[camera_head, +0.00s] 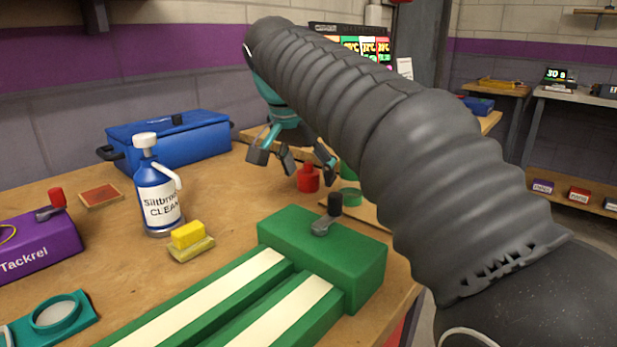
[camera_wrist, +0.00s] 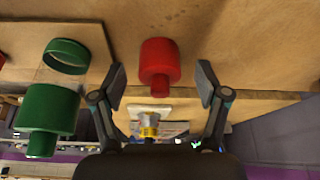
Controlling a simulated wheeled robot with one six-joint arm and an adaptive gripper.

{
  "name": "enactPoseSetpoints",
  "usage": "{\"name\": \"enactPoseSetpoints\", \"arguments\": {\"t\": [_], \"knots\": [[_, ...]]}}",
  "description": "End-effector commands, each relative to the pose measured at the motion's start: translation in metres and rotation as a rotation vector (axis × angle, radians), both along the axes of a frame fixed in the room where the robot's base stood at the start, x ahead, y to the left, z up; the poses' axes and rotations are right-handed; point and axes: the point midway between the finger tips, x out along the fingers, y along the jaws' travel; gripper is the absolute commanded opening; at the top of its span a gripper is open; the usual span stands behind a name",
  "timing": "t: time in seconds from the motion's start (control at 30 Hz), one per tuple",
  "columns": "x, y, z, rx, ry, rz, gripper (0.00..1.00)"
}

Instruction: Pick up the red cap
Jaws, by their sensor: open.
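The red cap (camera_head: 308,179) stands on the wooden bench just below my gripper (camera_head: 293,166) in the head view. It has a wide body and a narrower top. In the wrist view the red cap (camera_wrist: 159,60) appears between the two fingers of my gripper (camera_wrist: 161,82), with a gap on each side. My gripper is open and empty, and no finger appears to touch the cap. My arm crosses the right half of the head view and hides part of the bench.
A green ring (camera_head: 349,197) and a green cap (camera_wrist: 50,110) are close beside the red cap. A green block with a black lever (camera_head: 320,240) stands nearer. A blue spray bottle (camera_head: 158,195), yellow sponge (camera_head: 187,235) and blue case (camera_head: 180,140) stand to the left.

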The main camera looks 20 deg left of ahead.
Motion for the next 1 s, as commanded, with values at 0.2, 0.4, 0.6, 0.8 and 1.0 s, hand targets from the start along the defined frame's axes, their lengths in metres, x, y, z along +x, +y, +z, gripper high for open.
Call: {"name": "enactPoseSetpoints", "arguments": {"t": [0.2,0.4,0.6,0.8,1.0], "knots": [[0.0,0.0,0.0,0.0,0.0,0.0,0.31],[0.0,0.0,0.0,-0.001,0.0,0.0,0.31],[0.0,0.0,0.003,0.0,0.0,0.0,0.31],[0.0,0.001,0.021,0.0,0.0,-0.001,0.31],[0.001,0.001,0.061,0.002,-0.001,0.0,0.31]]}}
